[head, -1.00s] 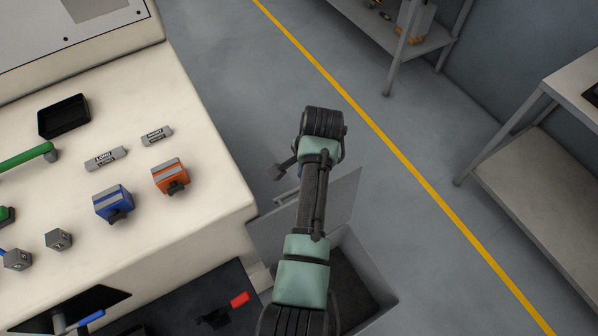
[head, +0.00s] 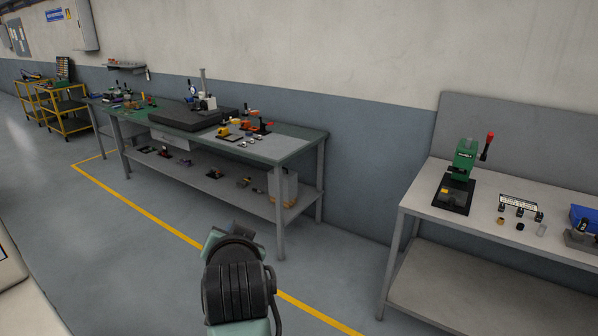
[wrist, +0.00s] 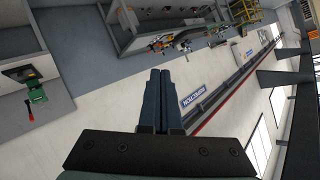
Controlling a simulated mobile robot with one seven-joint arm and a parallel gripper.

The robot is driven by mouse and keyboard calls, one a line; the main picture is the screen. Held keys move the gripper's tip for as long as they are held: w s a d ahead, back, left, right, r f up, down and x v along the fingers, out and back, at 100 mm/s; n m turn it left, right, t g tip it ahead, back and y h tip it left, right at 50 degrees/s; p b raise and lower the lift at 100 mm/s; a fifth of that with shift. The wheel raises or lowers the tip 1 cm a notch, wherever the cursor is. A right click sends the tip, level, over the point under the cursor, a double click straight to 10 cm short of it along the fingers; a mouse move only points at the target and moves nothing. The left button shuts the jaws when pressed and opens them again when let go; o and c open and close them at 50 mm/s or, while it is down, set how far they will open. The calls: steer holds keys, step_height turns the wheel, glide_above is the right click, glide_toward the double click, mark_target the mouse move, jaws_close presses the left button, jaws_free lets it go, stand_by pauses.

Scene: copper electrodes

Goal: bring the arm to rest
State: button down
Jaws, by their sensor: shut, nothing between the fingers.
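My gripper shows in the wrist view (wrist: 161,78), where its two dark fingers lie together along their length with nothing between them. It is held up in open air, and nothing touches the fingers. Behind it the room appears strongly tilted. In the head view my bent arm rises from the bottom edge, left of centre, above the floor. Its black joint is nearest the camera and hides most of what lies beyond, so the fingers cannot be made out there.
A long workbench (head: 290,152) with tools and a lower shelf stands along the wall. A grey table (head: 418,200) at right carries a green press (head: 466,158). Yellow carts (head: 66,112) stand far left. A pale surface edge (head: 12,262) is at lower left. The floor (head: 110,235) between is clear.

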steer(key=s+d+r+n+t, duration=0.1)
steer(key=d+r+t, duration=0.1)
steer(key=r, duration=0.5)
steer(key=s+d+r+t, duration=0.2)
steer(key=r+t, duration=0.1)
steer(key=r, duration=0.3)
steer(key=s+d+r+n+t+h+b, duration=0.1)
steer(key=s+d+r+t, duration=0.3)
steer(key=s+r, duration=0.5)
steer(key=s+d+r+n+t+h+b, duration=0.1)
steer(key=s+d+r+t, duration=0.3)
steer(key=s+r, duration=0.6)
step_height(320, 180, up, 2)
steer(key=shift+s+r+t+h, duration=0.15)
steer(key=shift+r+t+h, duration=0.1)
steer(key=shift+t+h, duration=0.55)
